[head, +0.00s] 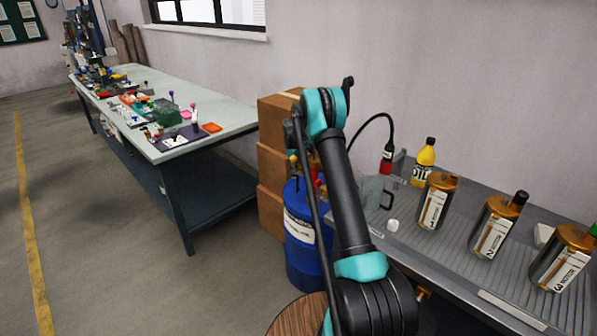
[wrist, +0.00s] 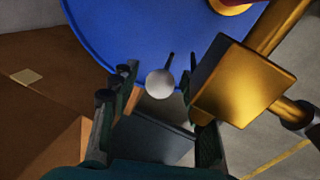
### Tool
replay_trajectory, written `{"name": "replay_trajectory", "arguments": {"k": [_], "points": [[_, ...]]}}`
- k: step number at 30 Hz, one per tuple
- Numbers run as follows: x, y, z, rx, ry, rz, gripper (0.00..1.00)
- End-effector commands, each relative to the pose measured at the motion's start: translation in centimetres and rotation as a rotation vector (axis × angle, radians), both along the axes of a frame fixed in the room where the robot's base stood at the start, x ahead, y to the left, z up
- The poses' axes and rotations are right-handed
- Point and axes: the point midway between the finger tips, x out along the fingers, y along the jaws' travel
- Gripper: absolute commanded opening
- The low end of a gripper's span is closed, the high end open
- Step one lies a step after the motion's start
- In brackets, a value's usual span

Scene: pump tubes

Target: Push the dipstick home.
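A pale grey ball knob (wrist: 160,84) on a short dark rod, which looks like the dipstick, shows in the wrist view against the blue drum top (wrist: 130,35), near its rim. My gripper (wrist: 158,76) is open, with its dark fingers on either side of the knob. I see gaps between knob and fingers; whether the knob lies at fingertip depth I cannot tell. How far the rod stands out is unclear. In the head view the blue drum (head: 303,262) stands left of the grey bench; my arm hides much of its top, and I cannot make out the gripper there.
A brass pump block (wrist: 238,80) with pipes is close beside the right finger. Brown boxes (head: 272,160) are stacked behind the drum. The grey bench (head: 470,240) holds several labelled cans and a yellow oil bottle (head: 424,163). A long cluttered table (head: 215,105) stands at the left.

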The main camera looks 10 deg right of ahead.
Motion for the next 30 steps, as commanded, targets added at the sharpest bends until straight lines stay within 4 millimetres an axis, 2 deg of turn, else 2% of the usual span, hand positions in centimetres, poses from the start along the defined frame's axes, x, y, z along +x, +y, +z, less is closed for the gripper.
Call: {"name": "replay_trajectory", "arguments": {"k": [7, 11, 24, 30], "points": [[0.0, 0.0, 0.1, 0.0, 0.0, 0.0, 0.47], [-0.1, 0.1, 0.9, 0.0, 0.0, 0.0, 0.47], [-1.3, 1.2, 9.0, 0.0, 0.0, 0.001, 0.47], [-1.6, 1.5, 11.2, 0.0, 0.0, 0.001, 0.47]]}}
